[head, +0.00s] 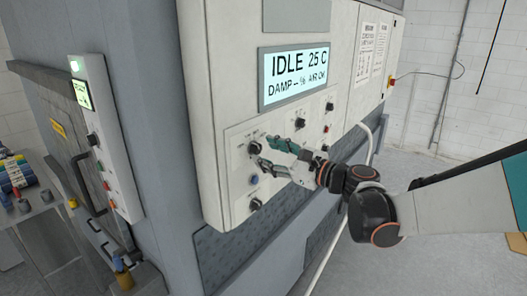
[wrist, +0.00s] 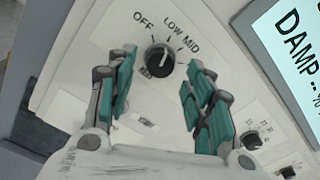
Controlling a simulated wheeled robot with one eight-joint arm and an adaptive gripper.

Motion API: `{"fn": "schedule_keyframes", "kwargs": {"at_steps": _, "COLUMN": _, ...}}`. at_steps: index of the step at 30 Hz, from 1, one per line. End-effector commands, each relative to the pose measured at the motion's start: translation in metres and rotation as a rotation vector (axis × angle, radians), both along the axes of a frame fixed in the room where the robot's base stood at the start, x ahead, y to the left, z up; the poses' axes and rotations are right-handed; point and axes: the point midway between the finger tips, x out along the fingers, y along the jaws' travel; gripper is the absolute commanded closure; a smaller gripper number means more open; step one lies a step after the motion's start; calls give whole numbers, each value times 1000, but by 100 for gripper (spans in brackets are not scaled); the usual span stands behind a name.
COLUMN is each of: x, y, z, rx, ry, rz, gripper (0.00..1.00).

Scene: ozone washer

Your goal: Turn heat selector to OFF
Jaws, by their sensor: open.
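The heat selector is a round black knob (wrist: 160,60) in the wrist view, on a white panel with OFF, LOW and MID printed around its upper side. OFF is at its upper left. A light mark shows on the knob, but I cannot surely tell which label it points to. In the head view the knob (head: 254,148) is at the panel's left. My gripper (head: 266,152) faces it with its fingers apart and empty. In the wrist view the teal fingers of my gripper (wrist: 160,78) stand either side of the knob; contact is not visible.
A display (head: 293,77) reading IDLE 25 C is above the controls. A blue button (head: 254,180) and another black knob (head: 255,204) sit below the selector. More knobs (head: 299,123) are to the right. A cluttered side table (head: 45,222) stands at the left.

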Motion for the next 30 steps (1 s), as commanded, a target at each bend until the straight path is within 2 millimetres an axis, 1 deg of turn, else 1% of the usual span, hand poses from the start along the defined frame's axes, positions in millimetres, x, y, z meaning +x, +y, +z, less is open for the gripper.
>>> {"fn": "schedule_keyframes", "kwargs": {"at_steps": 1, "x": 4, "y": 6, "z": 0, "rx": 0, "ry": 0, "rz": 2, "gripper": 52}}
{"fn": "schedule_keyframes", "kwargs": {"at_steps": 6, "x": 12, "y": 16, "z": 0, "rx": 0, "ry": 0, "rz": 1, "gripper": 52}}
{"fn": "schedule_keyframes", "kwargs": {"at_steps": 16, "x": 14, "y": 18, "z": 0, "rx": 0, "ry": 0, "rz": 0, "gripper": 52}}
{"fn": "schedule_keyframes", "kwargs": {"at_steps": 17, "x": 14, "y": 18, "z": 0, "rx": 0, "ry": 0, "rz": 0, "gripper": 57}}
{"fn": "schedule_keyframes", "kwargs": {"at_steps": 18, "x": 14, "y": 18, "z": 0, "rx": 0, "ry": 0, "rz": 0, "gripper": 66}}
{"fn": "schedule_keyframes", "kwargs": {"at_steps": 20, "x": 14, "y": 18, "z": 0, "rx": 0, "ry": 0, "rz": 0, "gripper": 80}}
{"fn": "schedule_keyframes", "kwargs": {"at_steps": 21, "x": 14, "y": 18, "z": 0, "rx": -1, "ry": 1, "rz": 0, "gripper": 89}}
{"fn": "schedule_keyframes", "kwargs": {"at_steps": 22, "x": 14, "y": 18, "z": 0, "rx": 0, "ry": 0, "rz": 0, "gripper": 95}}
{"fn": "schedule_keyframes", "kwargs": {"at_steps": 23, "x": 14, "y": 18, "z": 0, "rx": 0, "ry": 0, "rz": 0, "gripper": 97}}
{"fn": "schedule_keyframes", "kwargs": {"at_steps": 30, "x": 14, "y": 18, "z": 0, "rx": -6, "ry": -8, "rz": 0, "gripper": 97}}
